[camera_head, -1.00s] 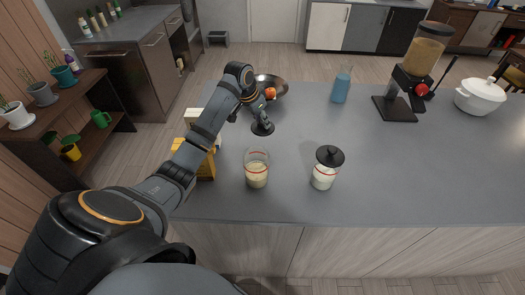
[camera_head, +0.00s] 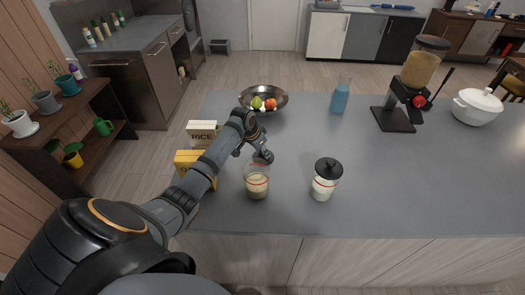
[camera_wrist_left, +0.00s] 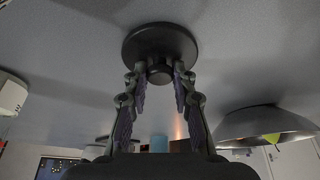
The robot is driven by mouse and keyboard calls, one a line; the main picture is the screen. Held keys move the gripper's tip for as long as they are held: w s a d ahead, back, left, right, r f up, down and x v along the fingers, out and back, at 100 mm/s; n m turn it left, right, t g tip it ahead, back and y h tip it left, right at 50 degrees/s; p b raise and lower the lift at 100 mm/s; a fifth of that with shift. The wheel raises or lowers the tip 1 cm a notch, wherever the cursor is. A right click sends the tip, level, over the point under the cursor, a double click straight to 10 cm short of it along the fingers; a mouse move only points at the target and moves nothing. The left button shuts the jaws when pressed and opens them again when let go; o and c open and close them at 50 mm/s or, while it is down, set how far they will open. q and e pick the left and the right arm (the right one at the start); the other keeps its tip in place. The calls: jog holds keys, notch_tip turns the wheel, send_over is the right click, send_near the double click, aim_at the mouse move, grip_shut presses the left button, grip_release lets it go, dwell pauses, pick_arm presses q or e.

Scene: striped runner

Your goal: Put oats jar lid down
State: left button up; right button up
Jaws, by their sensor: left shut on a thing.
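The oats jar lid (camera_head: 264,157) is a dark round disc with a knob. It is just behind the open glass jar (camera_head: 257,186), which holds pale beige contents and has a red line around it. My left gripper (camera_head: 258,149) is shut on the lid's knob. In the left wrist view the lid (camera_wrist_left: 160,42) is held by its knob between the fingertips of the left gripper (camera_wrist_left: 159,73), over the grey counter. I cannot tell whether the lid touches the counter. My right gripper is not in view.
A second jar (camera_head: 324,183) with a black lid stands to the right. A rice box (camera_head: 202,131) and a yellow box (camera_head: 187,158) stand left, partly behind my arm. A fruit bowl (camera_head: 284,100) is behind the gripper. The counter (camera_head: 400,185) is clear at right front.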

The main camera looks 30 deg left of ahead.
pick_arm(q)
jog(key=o, duration=1)
jog(key=shift+s+a+r, duration=0.1)
jog(key=shift+r, duration=0.25)
jog(key=b+v, duration=0.1)
jog(key=v, duration=1)
jog(key=shift+s+r, duration=0.1)
jog(key=shift+r, duration=0.05)
